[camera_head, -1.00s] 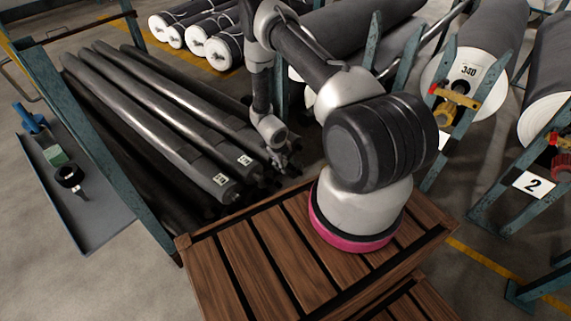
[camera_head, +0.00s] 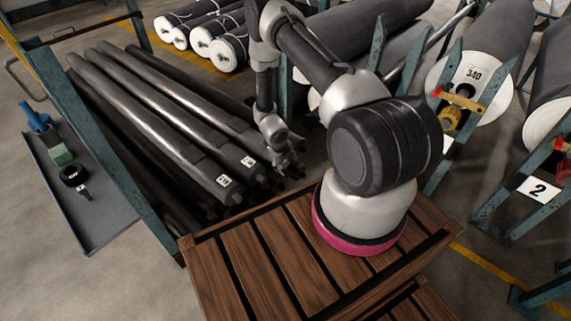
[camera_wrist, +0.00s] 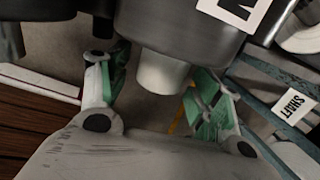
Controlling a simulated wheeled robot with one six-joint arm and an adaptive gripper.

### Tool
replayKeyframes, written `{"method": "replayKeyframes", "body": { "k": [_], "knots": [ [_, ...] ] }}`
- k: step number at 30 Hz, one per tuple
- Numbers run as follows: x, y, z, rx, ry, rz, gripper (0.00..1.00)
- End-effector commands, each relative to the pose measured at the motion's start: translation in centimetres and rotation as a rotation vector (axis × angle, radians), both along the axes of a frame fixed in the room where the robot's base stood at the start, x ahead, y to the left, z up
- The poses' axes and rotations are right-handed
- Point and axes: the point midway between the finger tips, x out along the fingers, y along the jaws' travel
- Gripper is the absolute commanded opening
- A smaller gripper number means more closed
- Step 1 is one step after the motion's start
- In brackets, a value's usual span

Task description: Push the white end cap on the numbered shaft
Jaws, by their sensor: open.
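Several long dark shafts lie side by side in a rack, two with white number tags, one (camera_head: 224,181) nearer and one (camera_head: 248,161) closer to my gripper. My gripper (camera_head: 290,158) is at the near ends of these shafts, right of the second tag. In the wrist view, a thick dark shaft end (camera_wrist: 180,25) carries a partly cut-off white tag (camera_wrist: 236,10). A pale, whitish end cap (camera_wrist: 160,73) sticks out of it. The open green-padded fingers of my gripper (camera_wrist: 153,78) stand on either side of the cap. I cannot tell whether they touch it.
A blue-green rack post (camera_head: 115,165) and a grey tray (camera_head: 90,205) holding small tools are at left. Large grey rolls (camera_head: 480,50) on stands are at right. A slatted wooden platform (camera_head: 270,270) lies in front.

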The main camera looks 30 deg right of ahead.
Motion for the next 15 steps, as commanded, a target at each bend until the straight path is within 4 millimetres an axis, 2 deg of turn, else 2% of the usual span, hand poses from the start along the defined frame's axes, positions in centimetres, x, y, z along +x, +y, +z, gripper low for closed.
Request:
{"method": "replayKeyframes", "body": {
  "k": [9, 15],
  "knots": [
    [-0.7, 1.7, 6.4, 0.0, -0.005, -0.001, 0.65],
    [-1.3, 2.5, 9.7, 0.0, -0.003, 0.0, 0.65]
  ]
}}
